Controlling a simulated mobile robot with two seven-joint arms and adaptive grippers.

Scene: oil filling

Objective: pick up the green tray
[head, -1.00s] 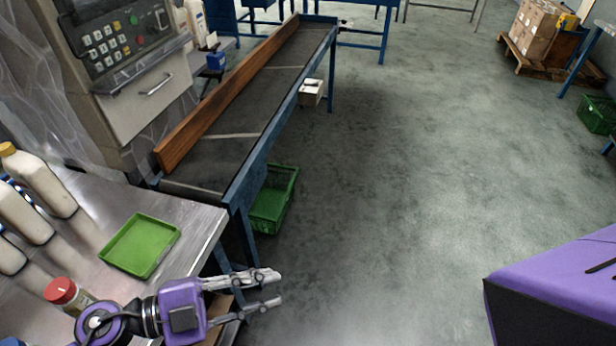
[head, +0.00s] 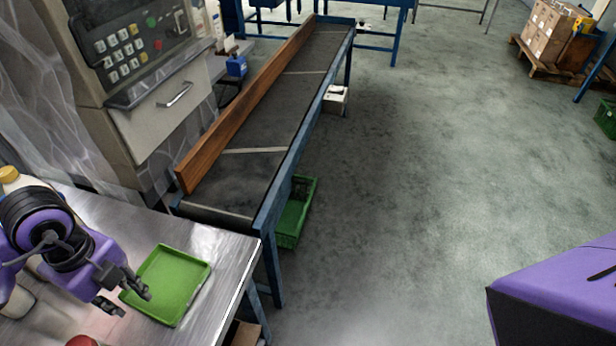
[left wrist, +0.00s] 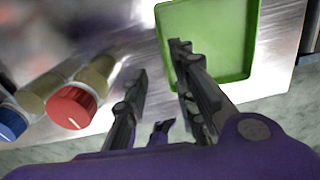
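The green tray (head: 176,284) lies flat on the metal table, near its right edge, and looks empty. I cannot tell whether that finger touches the tray. My right gripper is not in view.
A red-capped jar (left wrist: 72,106) and a blue-capped one (left wrist: 12,122) stand left of the gripper. The metal table (head: 222,256) ends right of the tray. A conveyor (head: 262,130) runs behind it.

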